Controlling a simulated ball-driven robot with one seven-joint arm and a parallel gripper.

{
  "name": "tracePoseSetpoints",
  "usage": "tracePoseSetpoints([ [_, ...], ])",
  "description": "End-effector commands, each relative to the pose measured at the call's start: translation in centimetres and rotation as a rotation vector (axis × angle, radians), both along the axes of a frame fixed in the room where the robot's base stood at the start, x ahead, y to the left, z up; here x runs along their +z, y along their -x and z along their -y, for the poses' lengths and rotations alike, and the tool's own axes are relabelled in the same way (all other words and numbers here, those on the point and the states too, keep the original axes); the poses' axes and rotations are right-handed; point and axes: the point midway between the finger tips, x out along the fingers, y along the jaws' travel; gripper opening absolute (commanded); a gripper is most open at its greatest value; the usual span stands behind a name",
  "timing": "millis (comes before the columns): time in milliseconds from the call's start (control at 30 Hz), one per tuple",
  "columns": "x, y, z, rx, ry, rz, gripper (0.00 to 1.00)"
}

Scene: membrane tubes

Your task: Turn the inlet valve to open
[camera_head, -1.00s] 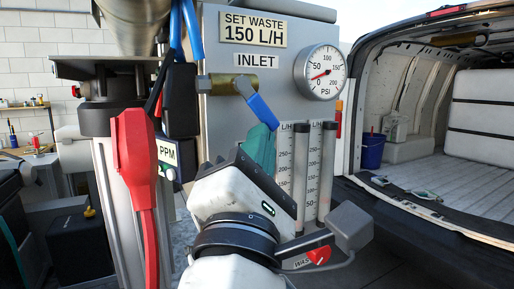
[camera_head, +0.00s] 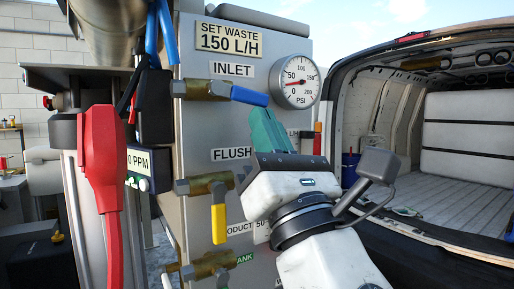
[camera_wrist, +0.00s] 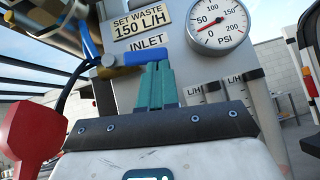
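The inlet valve is a brass body (camera_head: 202,90) with a blue lever (camera_head: 249,96), below the INLET label (camera_head: 231,70). The lever points right, nearly in line with the brass body. In the wrist view the blue lever (camera_wrist: 146,57) crosses just beyond my fingertips. My gripper (camera_head: 264,114) has its teal fingers together, with nothing visible between them. The fingertips (camera_wrist: 155,66) are just below the lever's free end; I cannot tell whether they touch it.
Below are a yellow-handled valve (camera_head: 217,220) and a green-handled valve (camera_head: 221,274). A pressure gauge (camera_head: 296,83) sits to the upper right, its needle low on the scale. A red power connector (camera_head: 101,155) and hoses stand left. An open van (camera_head: 460,150) is right.

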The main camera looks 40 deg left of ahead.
Motion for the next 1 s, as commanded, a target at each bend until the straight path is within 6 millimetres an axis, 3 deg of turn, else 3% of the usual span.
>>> tracePoseSetpoints([
  [1000, 0.89, -0.66, 0.27, 0.001, 0.012, 0.032, 0.0],
])
